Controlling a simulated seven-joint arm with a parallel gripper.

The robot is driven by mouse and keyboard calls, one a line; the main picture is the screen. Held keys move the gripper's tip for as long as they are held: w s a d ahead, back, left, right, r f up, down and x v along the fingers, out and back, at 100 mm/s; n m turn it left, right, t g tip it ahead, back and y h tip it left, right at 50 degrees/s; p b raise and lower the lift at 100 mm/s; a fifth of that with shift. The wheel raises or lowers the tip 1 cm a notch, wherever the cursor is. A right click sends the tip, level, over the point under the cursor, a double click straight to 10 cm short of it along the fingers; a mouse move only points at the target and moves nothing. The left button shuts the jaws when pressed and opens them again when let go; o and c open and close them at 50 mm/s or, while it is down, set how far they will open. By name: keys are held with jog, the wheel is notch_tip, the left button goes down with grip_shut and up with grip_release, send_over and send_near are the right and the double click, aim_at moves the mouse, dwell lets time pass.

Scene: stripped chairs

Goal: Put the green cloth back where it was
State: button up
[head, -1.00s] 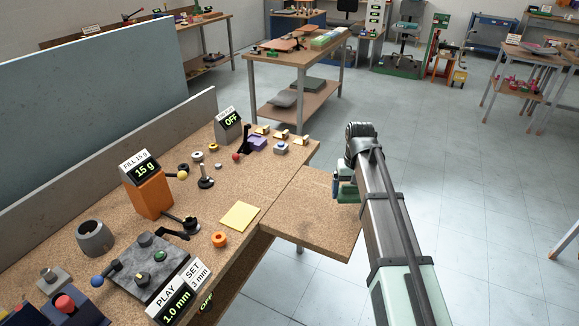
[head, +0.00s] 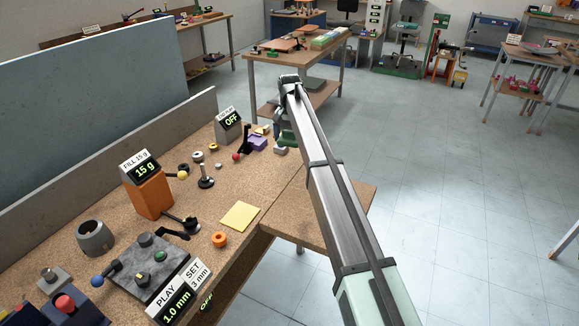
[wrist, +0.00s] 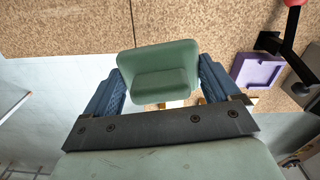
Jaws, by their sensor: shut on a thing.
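My gripper (head: 281,128) is over the far right corner of the workbench. In the wrist view its two blue ribbed fingers (wrist: 160,68) are shut on a pale green piece, the green cloth (wrist: 158,58), which looks like a folded, rounded pad. In the head view only a bit of the green cloth (head: 288,137) shows beside the fingers. It appears held above the bench, though the exact gap cannot be told.
A purple tray (head: 257,143) and a black lever with a red knob (head: 236,156) stand close to the left of my gripper. The OFF display (head: 229,123) is behind them. A yellow sheet (head: 240,215) lies near the front. The side board (head: 335,212) is bare.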

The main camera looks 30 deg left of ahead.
aim_at(290, 165)
jog(key=shift+m, duration=0.9)
jog(key=shift+f, duration=0.15)
notch_tip(290, 165, down, 10)
jog(key=shift+r, duration=0.15)
jog(key=o, duration=0.7)
jog(key=shift+o, duration=0.2)
notch_tip(290, 165, up, 12)
jog(key=shift+r, duration=0.1)
